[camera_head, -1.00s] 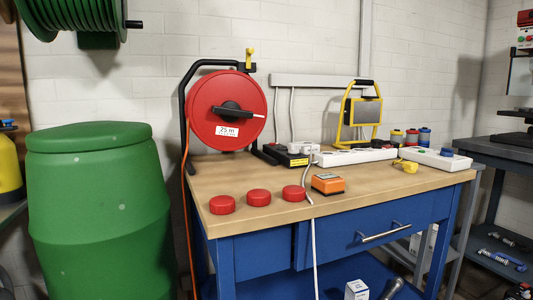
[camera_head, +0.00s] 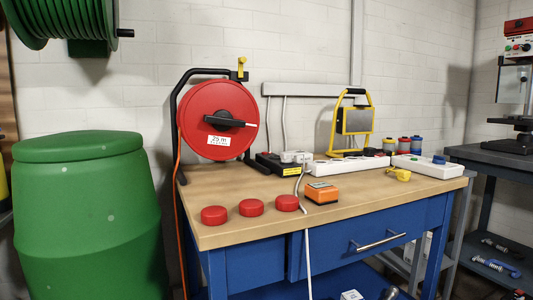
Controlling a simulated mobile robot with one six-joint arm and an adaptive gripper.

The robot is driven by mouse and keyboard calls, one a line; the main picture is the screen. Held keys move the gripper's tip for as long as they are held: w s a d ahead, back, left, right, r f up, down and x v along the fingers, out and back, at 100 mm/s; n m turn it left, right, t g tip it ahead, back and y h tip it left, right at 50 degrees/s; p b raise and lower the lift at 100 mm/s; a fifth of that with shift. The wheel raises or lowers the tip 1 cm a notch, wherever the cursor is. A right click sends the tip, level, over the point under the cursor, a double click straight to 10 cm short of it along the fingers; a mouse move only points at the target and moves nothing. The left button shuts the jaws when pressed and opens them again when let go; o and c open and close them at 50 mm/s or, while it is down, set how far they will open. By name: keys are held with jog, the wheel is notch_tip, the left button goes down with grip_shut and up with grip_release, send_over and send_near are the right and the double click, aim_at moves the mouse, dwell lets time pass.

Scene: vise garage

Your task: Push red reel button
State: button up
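A red cable reel (camera_head: 219,113) labelled "25 m" stands upright in a black frame at the back left of the workbench. A black crank handle (camera_head: 225,121) crosses its middle, and a yellow piece (camera_head: 241,68) sits at the top right of the frame. Three round red caps or buttons lie in a row along the bench's front left: the left one (camera_head: 214,215), the middle one (camera_head: 251,207) and the right one (camera_head: 287,202). I cannot tell which of these red parts is the reel button. My gripper is not in view.
The wooden bench top (camera_head: 370,190) is clear at the front right. An orange box (camera_head: 322,193), a white power strip (camera_head: 348,165) and a yellow work lamp (camera_head: 353,121) stand on it. A green barrel (camera_head: 85,215) stands left of the bench; a dark shelf (camera_head: 495,165) is at right.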

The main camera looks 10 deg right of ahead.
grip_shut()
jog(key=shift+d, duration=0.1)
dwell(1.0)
